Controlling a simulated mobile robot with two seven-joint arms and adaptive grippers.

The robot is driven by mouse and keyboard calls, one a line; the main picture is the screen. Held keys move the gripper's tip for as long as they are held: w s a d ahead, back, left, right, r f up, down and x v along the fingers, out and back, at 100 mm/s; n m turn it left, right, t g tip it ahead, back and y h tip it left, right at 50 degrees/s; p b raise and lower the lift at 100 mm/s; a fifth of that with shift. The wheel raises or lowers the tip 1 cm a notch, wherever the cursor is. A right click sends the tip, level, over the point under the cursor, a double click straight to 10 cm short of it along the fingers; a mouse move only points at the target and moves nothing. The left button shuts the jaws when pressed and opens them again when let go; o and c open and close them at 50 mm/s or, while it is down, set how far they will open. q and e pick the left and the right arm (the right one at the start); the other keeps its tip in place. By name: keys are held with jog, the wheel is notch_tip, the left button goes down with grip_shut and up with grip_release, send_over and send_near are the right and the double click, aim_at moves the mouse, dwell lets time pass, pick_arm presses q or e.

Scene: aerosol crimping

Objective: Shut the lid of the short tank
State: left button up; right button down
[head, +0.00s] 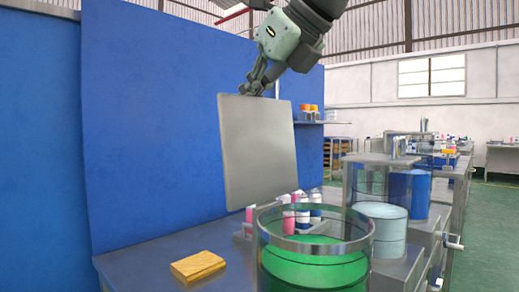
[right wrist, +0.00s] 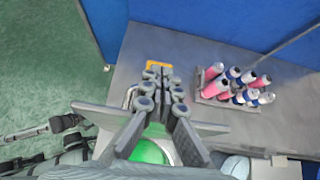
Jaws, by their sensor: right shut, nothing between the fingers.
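A flat grey square panel, seemingly the lid (head: 257,155), stands nearly upright behind the rim of the front glass tank (head: 318,248), which holds green liquid. The lower edge of the panel is close to the rim; I cannot tell how it is joined. My right gripper (head: 256,90) comes from the upper right, with its fingers shut and empty at the panel's top edge. In the right wrist view the fingers (right wrist: 160,74) overlap the panel's edge, and green liquid (right wrist: 149,152) shows beneath. Whether they touch the panel is unclear. My left gripper is not in view.
A yellow block (head: 198,266) lies on the grey table left of the tank. A rack of pink, white and blue cans (right wrist: 235,85) stands behind. Tanks with pale (head: 380,230) and blue liquid (head: 409,192) stand to the right. A blue wall (head: 150,120) closes off the back left.

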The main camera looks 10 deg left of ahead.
dwell(0.3)
jog(key=shift+s+d+f+b, duration=0.1)
jog(key=shift+s+d+b, duration=0.25)
jog(key=shift+d+b, duration=0.15)
jog(key=shift+s+d+f+b, duration=0.1)
jog(key=shift+s+d+b, duration=0.25)
jog(key=shift+d, duration=0.2)
jog(key=shift+s+d+f+b, duration=0.15)
jog(key=shift+s+d+b, duration=0.35)
jog(key=shift+d, duration=0.15)
jog(key=shift+s+d+f+b, duration=0.15)
jog(key=shift+s+d+b, duration=0.25)
jog(key=shift+d, duration=0.2)
jog(key=shift+w+r, duration=0.1)
jog(key=shift+r+p, duration=0.25)
jog(key=shift+p, duration=0.05)
jog(key=p, duration=0.3)
send_near(262, 111)
jog(key=w+a, duration=0.2)
jog(key=a, duration=0.1)
jog(key=shift+d+f, duration=0.1)
jog(key=shift+d, duration=0.05)
